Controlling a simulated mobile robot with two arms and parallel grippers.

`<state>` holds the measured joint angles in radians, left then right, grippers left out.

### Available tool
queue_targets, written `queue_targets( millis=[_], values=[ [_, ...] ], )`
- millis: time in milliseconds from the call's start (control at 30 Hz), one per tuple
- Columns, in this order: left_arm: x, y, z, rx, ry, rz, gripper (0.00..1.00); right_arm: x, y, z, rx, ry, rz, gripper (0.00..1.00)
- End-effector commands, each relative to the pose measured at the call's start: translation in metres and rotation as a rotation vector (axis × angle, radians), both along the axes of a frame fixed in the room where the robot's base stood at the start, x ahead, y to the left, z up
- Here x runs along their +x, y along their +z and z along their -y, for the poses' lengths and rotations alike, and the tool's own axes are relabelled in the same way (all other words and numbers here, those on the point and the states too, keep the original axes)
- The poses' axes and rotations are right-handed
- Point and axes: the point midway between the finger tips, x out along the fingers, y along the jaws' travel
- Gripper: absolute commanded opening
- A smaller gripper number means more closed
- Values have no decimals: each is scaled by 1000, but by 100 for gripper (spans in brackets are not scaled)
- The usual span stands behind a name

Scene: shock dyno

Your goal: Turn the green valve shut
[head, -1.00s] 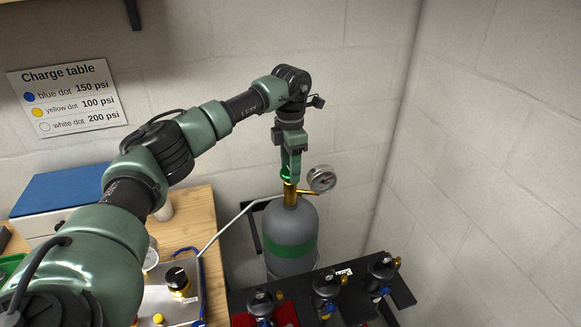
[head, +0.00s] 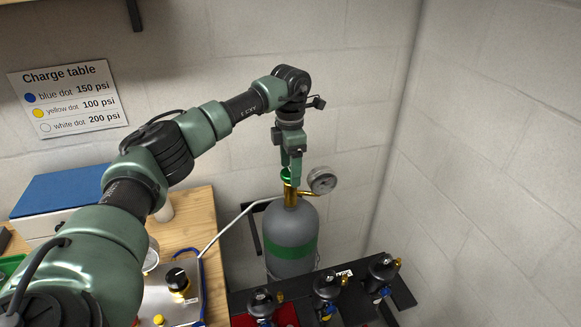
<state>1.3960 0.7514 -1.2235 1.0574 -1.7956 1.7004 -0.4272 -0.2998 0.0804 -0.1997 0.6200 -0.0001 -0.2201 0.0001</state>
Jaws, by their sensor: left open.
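The green valve (head: 286,175) sits on the brass neck on top of a grey gas cylinder (head: 291,224) with a green band. My left gripper (head: 291,174) points straight down at the valve, with its fingers apart on either side of it. The fingers hide part of the valve, and I cannot tell whether they touch it. A round pressure gauge (head: 322,181) stands to the right of the valve. My right gripper does not show.
A wooden bench (head: 205,207) with a metal tray (head: 212,283) and a blue-topped box (head: 62,190) is at left. A hose (head: 226,227) runs from it to the cylinder neck. A black rack (head: 344,270) with several shocks stands in front. Walls are close behind and right.

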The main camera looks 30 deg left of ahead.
Motion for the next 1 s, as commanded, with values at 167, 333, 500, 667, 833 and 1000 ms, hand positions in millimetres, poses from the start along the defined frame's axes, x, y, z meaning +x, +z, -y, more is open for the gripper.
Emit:
queue_targets(
  millis=[167,333,500,667,833,1000],
  values=[
    [0,4,0,1,-1,-1,71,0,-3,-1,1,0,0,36],
    [1,29,0,0,0,4,71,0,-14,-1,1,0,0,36],
    [0,58,0,-1,0,2,71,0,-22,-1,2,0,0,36],
    [0,74,0,-1,0,1,71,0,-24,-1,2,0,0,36],
    [0,78,0,-1,-1,1,71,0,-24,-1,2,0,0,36],
    [-1,78,0,0,0,0,71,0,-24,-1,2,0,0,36]
  ],
)
